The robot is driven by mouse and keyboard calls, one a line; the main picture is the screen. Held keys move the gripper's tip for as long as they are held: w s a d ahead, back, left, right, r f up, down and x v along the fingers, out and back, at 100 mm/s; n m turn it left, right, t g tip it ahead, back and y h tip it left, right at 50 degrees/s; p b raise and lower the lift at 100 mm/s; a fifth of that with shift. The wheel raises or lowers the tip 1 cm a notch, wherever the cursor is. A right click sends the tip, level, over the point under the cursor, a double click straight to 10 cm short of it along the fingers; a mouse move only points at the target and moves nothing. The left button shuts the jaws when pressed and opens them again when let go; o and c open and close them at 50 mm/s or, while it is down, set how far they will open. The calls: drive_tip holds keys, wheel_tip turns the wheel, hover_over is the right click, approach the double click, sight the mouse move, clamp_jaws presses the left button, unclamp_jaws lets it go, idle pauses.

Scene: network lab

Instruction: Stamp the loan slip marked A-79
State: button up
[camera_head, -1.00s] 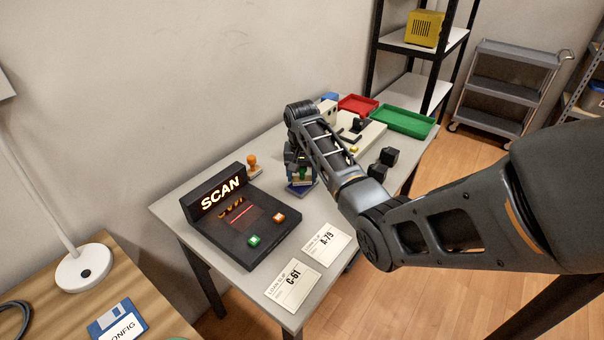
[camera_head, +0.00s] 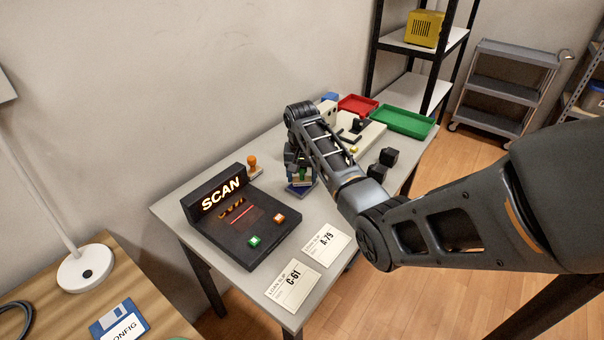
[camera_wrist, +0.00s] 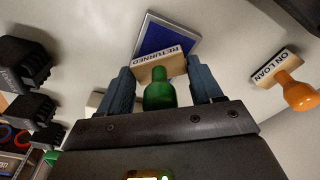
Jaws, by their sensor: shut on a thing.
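The loan slip A-79 (camera_head: 325,244) lies flat near the table's front edge, beside the slip C-61 (camera_head: 292,285). My gripper (camera_wrist: 158,90) is shut on the green-handled stamp (camera_wrist: 159,92), whose wooden block reads RETURNED. In the wrist view the stamp is at the near edge of a blue ink pad (camera_wrist: 168,34) in a grey frame. I cannot tell whether it touches the pad. The pad also shows in the head view (camera_head: 299,190). The orange-handled stamp (camera_wrist: 294,90), marked ON LOAN, stands apart to the right; it also shows in the head view (camera_head: 253,164).
A black SCAN unit (camera_head: 240,220) with green and orange buttons stands left of the slips. Black blocks (camera_head: 389,156), a red tray (camera_head: 357,104) and a green tray (camera_head: 404,121) are farther back. The table around the slips is mostly clear.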

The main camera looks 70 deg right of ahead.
drive_tip(key=shift+r+p, duration=1.95)
drive_tip(key=shift+r, duration=1.45)
